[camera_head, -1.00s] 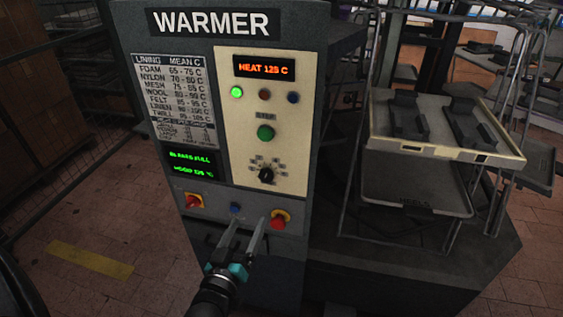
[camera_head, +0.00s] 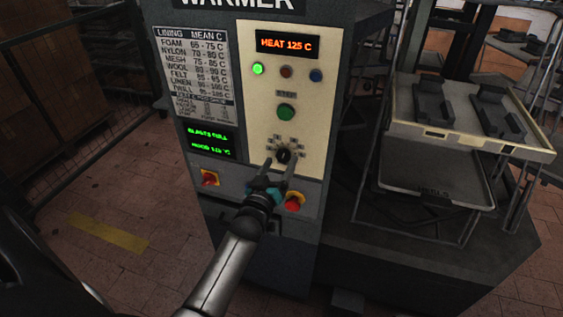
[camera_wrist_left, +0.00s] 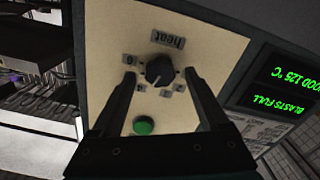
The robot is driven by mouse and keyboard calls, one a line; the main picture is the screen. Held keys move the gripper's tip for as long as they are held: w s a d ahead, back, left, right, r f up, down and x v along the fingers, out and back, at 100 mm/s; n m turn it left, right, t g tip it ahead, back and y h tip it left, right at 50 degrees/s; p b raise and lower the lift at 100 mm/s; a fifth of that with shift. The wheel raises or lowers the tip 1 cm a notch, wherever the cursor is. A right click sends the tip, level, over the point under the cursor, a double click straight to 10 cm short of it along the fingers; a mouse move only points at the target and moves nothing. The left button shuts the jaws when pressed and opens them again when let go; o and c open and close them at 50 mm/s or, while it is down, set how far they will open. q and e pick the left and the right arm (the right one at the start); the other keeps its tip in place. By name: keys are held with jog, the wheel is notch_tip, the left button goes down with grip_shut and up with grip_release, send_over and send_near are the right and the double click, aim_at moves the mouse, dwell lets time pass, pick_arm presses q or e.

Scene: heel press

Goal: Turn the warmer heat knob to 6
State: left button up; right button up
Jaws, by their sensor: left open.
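The warmer (camera_head: 220,185) is a grey cabinet with a cream control panel. Its heat knob (camera_head: 283,155) is black, with small number plates around it, low on the panel. The display above (camera_head: 287,45) reads HEAT 125 C. My left gripper (camera_head: 279,163) is open in front of the knob. In the left wrist view, the knob (camera_wrist_left: 159,71) shows between the fingertips of my gripper (camera_wrist_left: 160,76), with a gap on each side. My right gripper is not in view.
A green button (camera_head: 286,112) sits above the knob. A red-and-yellow switch (camera_head: 209,178) and a red button (camera_head: 293,202) are below on the grey front. A rack with a tray (camera_head: 470,140) of dark blocks stands at right.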

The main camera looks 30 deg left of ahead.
pick_arm(q)
jog(key=shift+x, duration=0.95)
jog(key=shift+c, duration=0.4)
grip_shut()
